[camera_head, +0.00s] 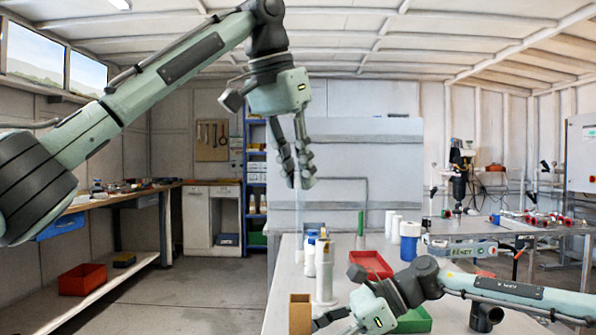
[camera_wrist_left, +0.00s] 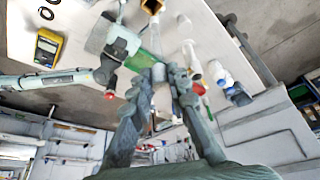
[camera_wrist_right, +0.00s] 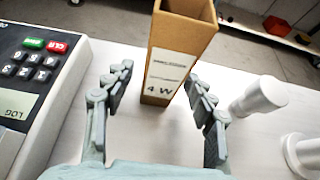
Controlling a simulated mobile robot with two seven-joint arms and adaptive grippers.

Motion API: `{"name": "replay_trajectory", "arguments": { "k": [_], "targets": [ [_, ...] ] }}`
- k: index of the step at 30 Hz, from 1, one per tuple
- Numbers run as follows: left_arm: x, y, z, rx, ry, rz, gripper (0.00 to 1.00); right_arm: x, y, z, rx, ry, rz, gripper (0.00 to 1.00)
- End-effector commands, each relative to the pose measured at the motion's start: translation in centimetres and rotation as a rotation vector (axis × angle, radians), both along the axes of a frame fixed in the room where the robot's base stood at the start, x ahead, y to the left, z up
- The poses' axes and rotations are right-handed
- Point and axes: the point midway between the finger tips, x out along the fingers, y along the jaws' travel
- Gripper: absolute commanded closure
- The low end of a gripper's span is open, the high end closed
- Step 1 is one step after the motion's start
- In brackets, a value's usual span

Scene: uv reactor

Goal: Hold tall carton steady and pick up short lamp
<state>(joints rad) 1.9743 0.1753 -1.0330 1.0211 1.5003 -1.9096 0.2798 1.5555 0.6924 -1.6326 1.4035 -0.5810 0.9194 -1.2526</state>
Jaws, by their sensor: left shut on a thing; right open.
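The tall brown carton (camera_head: 300,314) stands open-topped at the near edge of the table. In the right wrist view the carton (camera_wrist_right: 178,50) shows a white label reading "4 W". My right gripper (camera_wrist_right: 162,90) is open, with one finger on each side of the carton's lower part; contact cannot be told. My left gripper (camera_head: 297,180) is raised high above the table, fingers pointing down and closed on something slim. A pale, see-through strip below its fingertips looks like the short lamp (camera_head: 298,212). In the left wrist view the fingertips (camera_wrist_left: 172,76) are close together.
A keypad device (camera_wrist_right: 35,80) is left of the carton, and a white cylinder (camera_wrist_right: 258,97) is to its right.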

Motion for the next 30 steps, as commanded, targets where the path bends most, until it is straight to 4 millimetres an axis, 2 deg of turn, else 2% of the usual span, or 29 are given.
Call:
{"name": "replay_trajectory", "arguments": {
  "k": [8,21,25,30],
  "targets": [
    [0.0,0.0,0.0,0.000,0.000,0.000,1.00,0.1,-0.8,0.5,0.001,0.000,-0.002,0.44],
    [0.0,0.0,0.0,0.000,0.000,0.000,1.00,0.1,-8.4,4.6,0.001,-0.001,-0.004,0.44],
    [0.0,0.0,0.0,0.000,0.000,0.000,1.00,0.1,-9.8,5.3,0.000,0.000,-0.002,0.44],
    [0.0,0.0,0.0,0.000,0.000,0.000,1.00,0.0,-10.6,5.7,0.000,0.000,-0.001,0.44]
  ]
}}
